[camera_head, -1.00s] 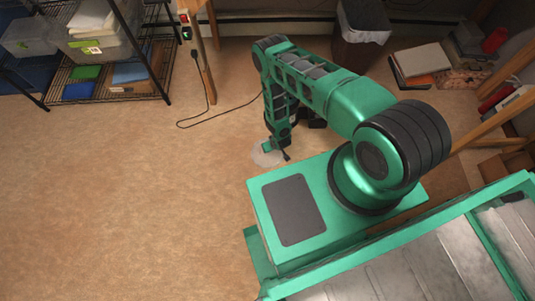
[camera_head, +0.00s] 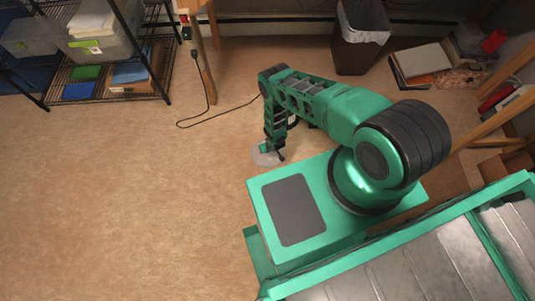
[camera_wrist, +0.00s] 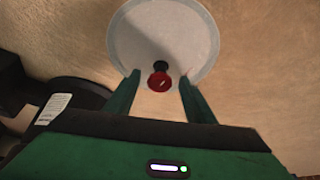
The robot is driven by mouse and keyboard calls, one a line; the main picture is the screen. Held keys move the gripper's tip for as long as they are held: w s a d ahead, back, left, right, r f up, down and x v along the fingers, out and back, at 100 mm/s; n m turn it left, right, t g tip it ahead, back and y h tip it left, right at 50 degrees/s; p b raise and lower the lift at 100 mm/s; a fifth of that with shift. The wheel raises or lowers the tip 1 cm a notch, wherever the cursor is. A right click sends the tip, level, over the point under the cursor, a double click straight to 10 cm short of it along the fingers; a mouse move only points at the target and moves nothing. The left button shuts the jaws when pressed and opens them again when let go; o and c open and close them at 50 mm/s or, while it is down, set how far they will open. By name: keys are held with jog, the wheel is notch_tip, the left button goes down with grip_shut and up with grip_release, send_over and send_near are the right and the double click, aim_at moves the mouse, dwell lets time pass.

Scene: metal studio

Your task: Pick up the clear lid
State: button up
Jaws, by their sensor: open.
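The clear lid (camera_wrist: 200,45) is a round, translucent disc on the tan floor, with a dark and red knob (camera_wrist: 159,78) near its middle. In the head view the lid (camera_head: 262,160) shows as a pale disc beside my base, partly hidden by my gripper (camera_head: 268,150). In the wrist view my gripper (camera_wrist: 158,88) is open, with its two green fingers apart at the lid's near side. The knob appears between the fingertips. I cannot tell whether the fingers touch the lid.
A wire shelf (camera_head: 130,80) with bins stands at the upper left. A black cable (camera_head: 190,124) lies on the floor near a wooden post (camera_head: 208,80). A trash bin (camera_head: 358,45) and stacked books (camera_head: 422,65) are at the back right. The left floor is clear.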

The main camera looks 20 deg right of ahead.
jog(key=shift+f, duration=0.15)
jog(key=c, duration=1.2)
grip_shut()
jog(key=shift+w, duration=0.1)
